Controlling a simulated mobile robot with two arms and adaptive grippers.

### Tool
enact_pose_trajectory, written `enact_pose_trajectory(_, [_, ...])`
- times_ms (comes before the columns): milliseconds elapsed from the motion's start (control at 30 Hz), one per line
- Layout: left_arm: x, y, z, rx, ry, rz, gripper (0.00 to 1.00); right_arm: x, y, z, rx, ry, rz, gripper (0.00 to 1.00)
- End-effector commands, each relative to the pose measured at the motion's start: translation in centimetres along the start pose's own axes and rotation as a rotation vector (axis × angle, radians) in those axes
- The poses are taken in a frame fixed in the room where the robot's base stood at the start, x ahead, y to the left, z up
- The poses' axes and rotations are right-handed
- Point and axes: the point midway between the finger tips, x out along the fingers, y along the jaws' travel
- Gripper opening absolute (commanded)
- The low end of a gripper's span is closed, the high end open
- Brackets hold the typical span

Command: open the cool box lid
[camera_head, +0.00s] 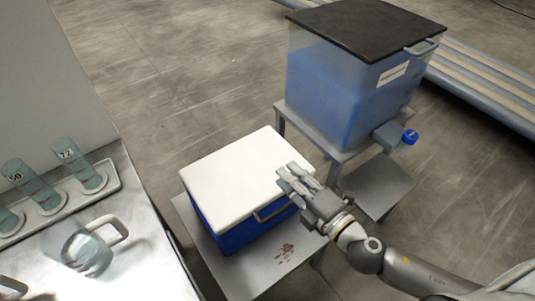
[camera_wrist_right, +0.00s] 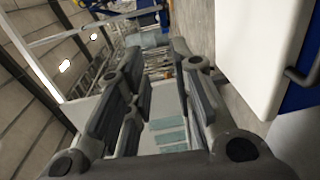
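The cool box has a blue body (camera_head: 226,235) and a white lid (camera_head: 230,172), which lies flat and shut on it. A grey handle (camera_head: 268,213) shows on the side towards my right arm. My right gripper (camera_head: 286,180) is over the lid's right edge in the head view; whether it touches the lid I cannot tell. In the right wrist view its fingers (camera_wrist_right: 160,72) are apart with nothing between them. The lid (camera_wrist_right: 256,48) and the dark handle (camera_wrist_right: 302,76) are to the right of the fingers there.
The cool box stands on a low grey metal table (camera_head: 285,256). A blue-filled tank with a dark lid (camera_head: 345,85) stands on a stand behind it to the right. At left a bench holds a clear jug (camera_head: 85,252) and several glass cylinders. Bare floor lies behind the box.

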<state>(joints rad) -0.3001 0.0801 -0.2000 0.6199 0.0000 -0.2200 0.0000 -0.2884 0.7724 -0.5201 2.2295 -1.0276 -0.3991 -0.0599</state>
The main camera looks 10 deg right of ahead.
Motion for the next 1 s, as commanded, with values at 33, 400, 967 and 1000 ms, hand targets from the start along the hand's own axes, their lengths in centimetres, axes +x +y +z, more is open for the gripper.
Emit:
enact_pose_trajectory(33, [0.0, 0.0, 0.0, 0.000, 0.000, 0.000, 0.63, -0.6, -0.1, 0.0, 0.002, -0.001, -0.002, 0.23])
enact_pose_trajectory(400, [0.0, 0.0, 0.0, 0.000, 0.000, 0.000, 0.63, -2.7, 0.0, 0.0, 0.000, -0.001, 0.000, 0.23])
enact_pose_trajectory(967, [0.0, 0.0, 0.0, 0.000, 0.000, 0.000, 0.63, -2.1, -5.4, 2.8, 0.073, -0.077, -0.095, 0.00])
enact_pose_trajectory(1000, [0.0, 0.0, 0.0, 0.000, 0.000, 0.000, 0.63, -2.0, -7.4, 3.8, 0.102, -0.105, -0.129, 0.00])
